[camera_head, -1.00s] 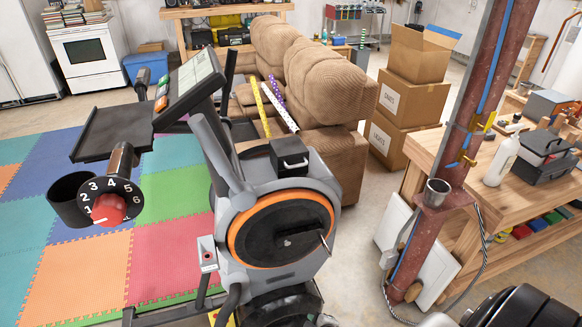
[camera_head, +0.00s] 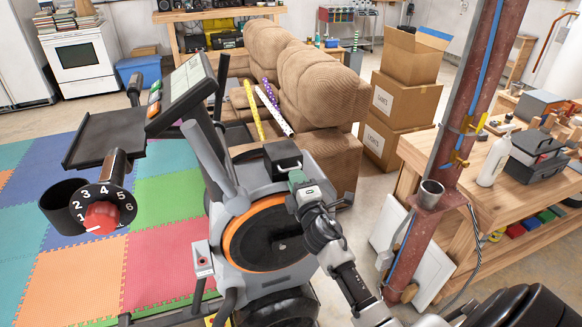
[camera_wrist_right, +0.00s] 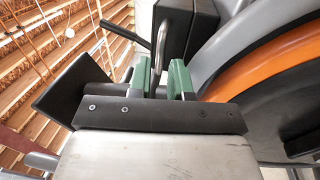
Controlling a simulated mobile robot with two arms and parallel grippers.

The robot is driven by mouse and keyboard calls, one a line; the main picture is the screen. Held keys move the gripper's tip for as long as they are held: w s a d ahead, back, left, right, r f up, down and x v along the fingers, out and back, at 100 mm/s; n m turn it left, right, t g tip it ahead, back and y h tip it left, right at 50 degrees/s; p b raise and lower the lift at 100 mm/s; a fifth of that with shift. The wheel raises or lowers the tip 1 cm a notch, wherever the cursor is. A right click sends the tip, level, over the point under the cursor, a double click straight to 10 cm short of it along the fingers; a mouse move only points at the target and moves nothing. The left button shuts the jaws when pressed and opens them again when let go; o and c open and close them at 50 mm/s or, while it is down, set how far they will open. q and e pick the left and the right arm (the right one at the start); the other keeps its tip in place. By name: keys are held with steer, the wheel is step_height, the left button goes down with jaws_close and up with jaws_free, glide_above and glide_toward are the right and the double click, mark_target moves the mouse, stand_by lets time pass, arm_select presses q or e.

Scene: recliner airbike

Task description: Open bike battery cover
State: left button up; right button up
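The exercise bike (camera_head: 236,225) stands in the middle of the head view. Its black battery cover (camera_head: 281,152) is a box at the top of the grey body, seen closed. In the right wrist view the black cover (camera_wrist_right: 188,30) has a thin metal handle (camera_wrist_right: 160,45) hanging toward my gripper. My right gripper (camera_head: 298,179) is at the front of the cover. In the right wrist view its green fingers (camera_wrist_right: 160,82) are apart, with the handle's end between them; firm contact is not visible. My left gripper is out of view.
The bike's orange-ringed wheel cover (camera_head: 262,232) is just below my right gripper. A brown recliner (camera_head: 320,90) stands behind the bike. A red pillar (camera_head: 458,130) and wooden workbench (camera_head: 475,205) are on the right. Colored floor mats (camera_head: 90,275) lie left.

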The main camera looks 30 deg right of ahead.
mark_target(284, 159)
steer(key=shift+x, duration=2.15)
steer(key=shift+c, duration=0.4)
jaws_close()
